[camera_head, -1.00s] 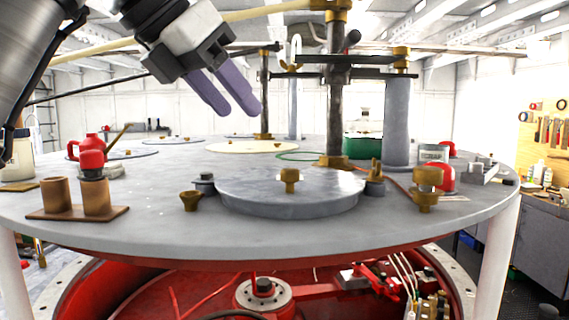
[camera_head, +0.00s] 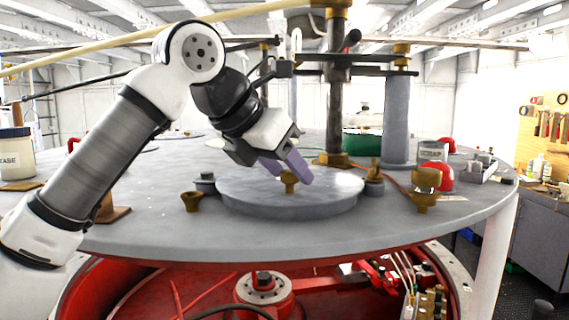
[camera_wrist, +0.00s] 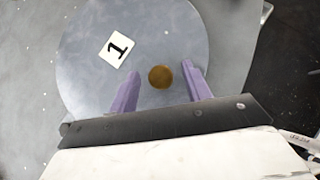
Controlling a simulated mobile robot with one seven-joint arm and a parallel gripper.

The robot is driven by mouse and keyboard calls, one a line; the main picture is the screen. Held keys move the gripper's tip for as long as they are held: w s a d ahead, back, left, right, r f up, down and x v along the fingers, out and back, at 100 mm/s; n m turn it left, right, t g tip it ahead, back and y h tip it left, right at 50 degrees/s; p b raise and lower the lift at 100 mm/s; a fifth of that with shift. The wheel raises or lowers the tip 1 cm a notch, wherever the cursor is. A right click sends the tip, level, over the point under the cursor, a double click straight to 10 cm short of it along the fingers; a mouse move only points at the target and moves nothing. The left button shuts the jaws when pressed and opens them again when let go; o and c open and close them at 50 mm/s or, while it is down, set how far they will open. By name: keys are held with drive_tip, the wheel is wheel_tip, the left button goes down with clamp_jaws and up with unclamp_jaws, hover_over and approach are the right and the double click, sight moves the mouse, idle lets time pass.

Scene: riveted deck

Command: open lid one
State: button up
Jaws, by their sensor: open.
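Lid one is a round grey disc (camera_head: 250,197) lying flat on the deck in the head view. In the wrist view the lid (camera_wrist: 90,70) bears a white label with a black 1 (camera_wrist: 117,49). Its brass knob (camera_head: 289,182) stands at the lid's middle and shows as a round brass top (camera_wrist: 160,77) in the wrist view. My gripper (camera_head: 290,172) has purple fingers and is open over the lid. In the wrist view the gripper (camera_wrist: 160,88) has the knob between its fingers, with gaps on both sides. The fingertips' exact height against the knob is unclear.
Brass fittings stand by the lid, one at its left (camera_head: 191,201) and one at its right (camera_head: 374,177). A larger brass fitting (camera_head: 425,188) is further right. A dark upright post (camera_head: 337,110) rises behind the lid. Red domes and a scrap box (camera_head: 432,150) stand at right.

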drive_tip(key=shift+c, duration=0.2)
clamp_jaws()
drive_tip(key=shift+w, duration=0.1)
